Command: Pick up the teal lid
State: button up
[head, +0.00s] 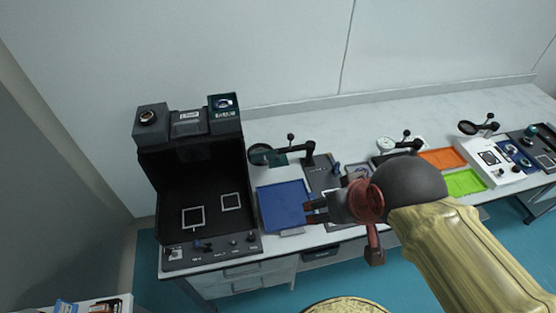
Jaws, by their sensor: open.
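No thing in the head view is clearly a teal lid. A small dark teal piece (276,159) shows at the back of the table, behind the blue mat and under the arm of a stand. A small teal knob-like thing (530,131) shows at the far right, on a dark device. I cannot tell whether either one is the lid. My gripper (310,211) is open over the right edge of the blue mat (283,205), with its fingers pointing left. Nothing shows between its fingers. My arm hides part of the table to the right.
A tall black open-fronted station (160,178) stands at the left. A black stand (308,150) rises behind the blue mat. Orange (442,159) and green (465,183) trays and a white device (490,160) lie farther right. Bare table shows along the back wall.

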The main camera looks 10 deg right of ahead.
aim_at(281, 160)
jog(key=i+l+z, duration=0.3)
jog(key=z, duration=0.2)
jog(key=i+l+z, duration=0.15)
jog(key=i+z, duration=0.15)
jog(key=z, duration=0.15)
